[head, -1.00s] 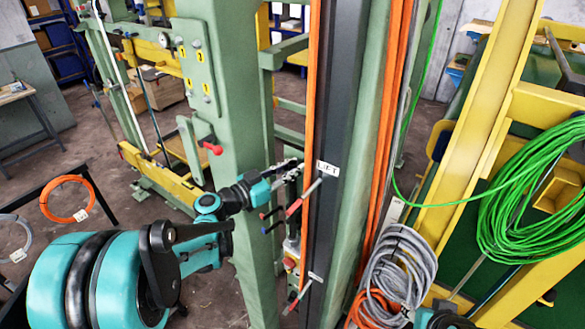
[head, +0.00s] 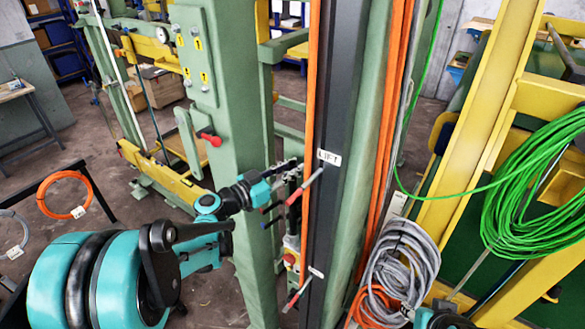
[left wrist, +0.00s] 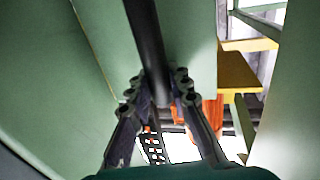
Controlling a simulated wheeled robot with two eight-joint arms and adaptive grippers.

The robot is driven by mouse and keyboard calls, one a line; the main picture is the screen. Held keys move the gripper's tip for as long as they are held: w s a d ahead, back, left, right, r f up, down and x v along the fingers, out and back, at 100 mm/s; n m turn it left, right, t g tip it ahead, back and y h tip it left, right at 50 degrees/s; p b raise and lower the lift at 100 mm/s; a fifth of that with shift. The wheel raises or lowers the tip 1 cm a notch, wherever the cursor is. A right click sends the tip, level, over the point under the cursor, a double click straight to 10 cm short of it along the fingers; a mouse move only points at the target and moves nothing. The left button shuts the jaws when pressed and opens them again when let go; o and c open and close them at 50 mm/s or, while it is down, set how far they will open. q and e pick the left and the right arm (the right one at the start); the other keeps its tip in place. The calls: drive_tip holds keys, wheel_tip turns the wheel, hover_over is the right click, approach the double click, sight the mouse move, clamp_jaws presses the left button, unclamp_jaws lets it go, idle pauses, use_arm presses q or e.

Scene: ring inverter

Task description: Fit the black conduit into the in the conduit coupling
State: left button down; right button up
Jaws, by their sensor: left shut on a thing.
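My left gripper (head: 288,168) is beside the tall green post, near the LIFT label, in the head view. In the left wrist view the left gripper (left wrist: 156,88) is shut on the black conduit (left wrist: 147,35), a dark round bar that runs from the top edge down between the fingertips. The conduit's lower end is hidden by the fingers. I cannot make out the held conduit clearly in the head view. I cannot pick out the conduit coupling for certain in either view. My right gripper is not seen.
A green post (head: 225,120) and a dark vertical channel (head: 345,110) flank the left gripper. Red-handled levers (head: 305,188) stick out close by. A grey cable coil (head: 400,260) and a green cable coil (head: 535,195) hang at the right.

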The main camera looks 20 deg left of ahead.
use_arm(q)
drive_tip(key=shift+f+b, duration=0.3)
drive_tip(key=shift+f, duration=0.1)
drive_tip(key=c, duration=1.3)
unclamp_jaws()
drive_tip(key=v, duration=1.2)
